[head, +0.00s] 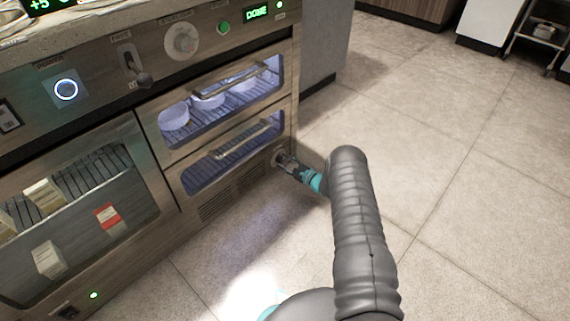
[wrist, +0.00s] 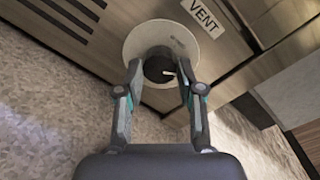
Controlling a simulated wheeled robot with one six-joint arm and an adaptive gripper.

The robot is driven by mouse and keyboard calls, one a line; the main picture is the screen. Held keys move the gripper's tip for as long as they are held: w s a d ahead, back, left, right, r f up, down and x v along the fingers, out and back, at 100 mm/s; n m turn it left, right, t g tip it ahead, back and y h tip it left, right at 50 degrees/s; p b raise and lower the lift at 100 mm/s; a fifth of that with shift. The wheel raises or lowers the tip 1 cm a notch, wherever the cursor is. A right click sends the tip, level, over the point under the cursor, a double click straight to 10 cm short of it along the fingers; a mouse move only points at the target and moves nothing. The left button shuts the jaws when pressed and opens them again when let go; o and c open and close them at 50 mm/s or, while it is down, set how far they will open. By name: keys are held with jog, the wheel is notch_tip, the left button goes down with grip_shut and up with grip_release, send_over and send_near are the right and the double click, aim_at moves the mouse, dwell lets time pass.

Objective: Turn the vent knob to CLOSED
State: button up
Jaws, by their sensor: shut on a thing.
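The vent knob (wrist: 159,66) is dark and round with a white pointer line, set on a pale round plate (wrist: 135,42) on the cabinet's low front panel. The pointer is toward the right of the knob in the wrist view. A VENT label (wrist: 203,16) is beside the plate. My gripper (wrist: 160,75) has one finger on each side of the knob and is shut on it. In the head view my gripper (head: 284,162) is at the cabinet's lower right corner and hides most of the knob. I cannot read any position marks on the plate.
Dark vent slots (wrist: 62,18) lie left of the knob. Two glass-fronted drawers (head: 225,150) are above it, the upper holding white bowls (head: 173,118). A larger glass door (head: 75,215) is at left. The tiled floor (head: 460,190) is clear at right.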

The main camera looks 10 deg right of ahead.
jog(key=n, duration=0.6)
jog(key=shift+h, duration=0.3)
jog(key=n, duration=0.5)
jog(key=shift+a, duration=0.1)
dwell(0.3)
jog(key=o, duration=1.2)
jog(key=shift+c, duration=0.2)
jog(key=shift+s, duration=0.1)
jog(key=shift+s+d+r, duration=0.1)
jog(key=shift+s+d, duration=0.15)
jog(key=shift+d, duration=0.1)
jog(key=v, duration=1.1)
jog(key=shift+s+a, duration=0.15)
jog(key=shift+s, duration=0.05)
